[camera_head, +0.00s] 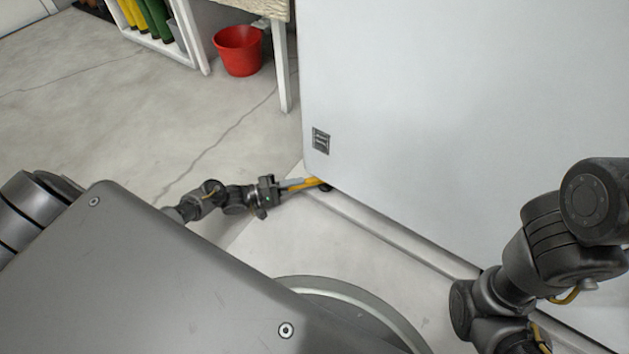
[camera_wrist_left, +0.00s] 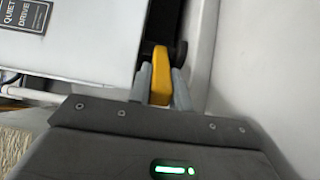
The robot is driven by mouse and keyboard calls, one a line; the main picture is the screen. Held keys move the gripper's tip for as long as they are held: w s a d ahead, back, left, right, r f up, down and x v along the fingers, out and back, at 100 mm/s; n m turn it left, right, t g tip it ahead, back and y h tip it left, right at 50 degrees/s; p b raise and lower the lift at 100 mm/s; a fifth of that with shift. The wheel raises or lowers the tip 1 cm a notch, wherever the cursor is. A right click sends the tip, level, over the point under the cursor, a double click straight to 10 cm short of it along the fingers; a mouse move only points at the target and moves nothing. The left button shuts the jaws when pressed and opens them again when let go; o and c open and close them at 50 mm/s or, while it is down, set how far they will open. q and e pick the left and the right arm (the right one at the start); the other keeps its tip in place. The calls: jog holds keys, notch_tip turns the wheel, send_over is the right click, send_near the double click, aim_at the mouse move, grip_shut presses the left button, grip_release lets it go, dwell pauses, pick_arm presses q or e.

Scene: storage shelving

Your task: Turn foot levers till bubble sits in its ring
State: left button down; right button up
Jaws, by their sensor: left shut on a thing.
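A large white cabinet (camera_head: 450,100) stands ahead with a small dark label near its lower left corner. A yellow foot lever (camera_head: 304,185) sticks out from under that corner, beside a dark round foot (camera_head: 327,187). My left gripper (camera_head: 290,186) is at the lever, low by the floor. In the left wrist view its two grey fingers are shut on the yellow lever (camera_wrist_left: 161,75), one on each side. The dark foot (camera_wrist_left: 180,50) shows just beyond. My right arm shows at the right, but its gripper is out of frame. No bubble or ring is visible.
A red bucket (camera_head: 238,50) stands on the floor at the back, by a white table leg (camera_head: 281,70). A white rack (camera_head: 183,35) with green and yellow items is at the upper left. The left floor is clear.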

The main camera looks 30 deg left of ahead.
pick_arm(q)
jog(key=c, duration=1.3)
grip_release()
jog(key=shift+s+a, duration=0.2)
jog(key=shift+a, duration=0.05)
jog(key=p+v, duration=0.2)
jog(key=v, duration=0.6)
jog(key=shift+s+a, duration=0.25)
jog(key=shift+a, duration=0.05)
jog(key=shift+s+a, duration=0.5)
